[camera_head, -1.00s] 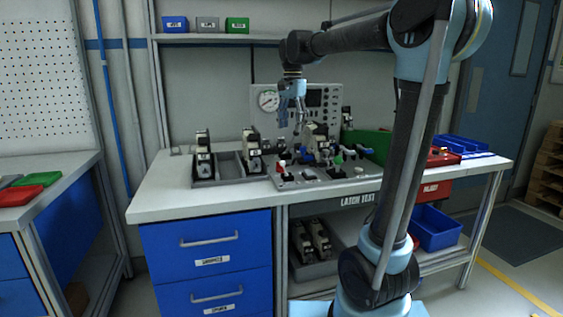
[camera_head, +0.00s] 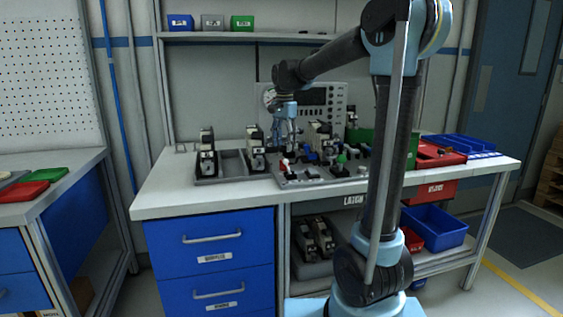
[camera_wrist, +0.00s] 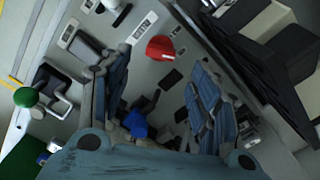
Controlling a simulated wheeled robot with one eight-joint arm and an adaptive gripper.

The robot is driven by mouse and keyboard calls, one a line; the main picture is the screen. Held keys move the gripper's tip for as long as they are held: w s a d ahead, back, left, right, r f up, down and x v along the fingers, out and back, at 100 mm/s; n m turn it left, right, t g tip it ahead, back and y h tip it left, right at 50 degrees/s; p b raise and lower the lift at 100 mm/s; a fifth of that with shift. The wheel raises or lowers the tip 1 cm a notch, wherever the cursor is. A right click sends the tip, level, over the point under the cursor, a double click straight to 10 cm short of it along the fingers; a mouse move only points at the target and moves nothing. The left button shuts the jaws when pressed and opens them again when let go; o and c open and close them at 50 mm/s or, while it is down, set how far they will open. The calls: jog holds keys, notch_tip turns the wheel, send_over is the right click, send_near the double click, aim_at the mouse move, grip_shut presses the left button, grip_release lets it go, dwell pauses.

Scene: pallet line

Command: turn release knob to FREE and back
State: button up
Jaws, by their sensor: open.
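The latch test panel (camera_head: 318,181) lies on the bench and carries several controls. A red knob (camera_wrist: 160,48) sits beyond my fingertips in the wrist view; it also shows on the panel's left (camera_head: 284,163). A blue part (camera_wrist: 135,123) shows between my fingers, partly hidden by them. A green ball knob (camera_wrist: 25,97) is at the wrist view's left, and on the panel's right (camera_head: 341,158). I cannot read which control is the release knob or any FREE mark. My gripper (camera_head: 288,143) is open and empty, pointing down over the panel's left part; contact cannot be told.
Latch units (camera_head: 207,158) stand in a grey tray (camera_head: 232,178) left of the panel. Another unit (camera_head: 319,135) stands behind the panel controls, close to my gripper. A gauge box (camera_head: 330,97) is at the back. The bench's front left is clear.

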notch_tip(320, 180, down, 7)
jog(key=shift+f, duration=0.2)
dwell(0.3)
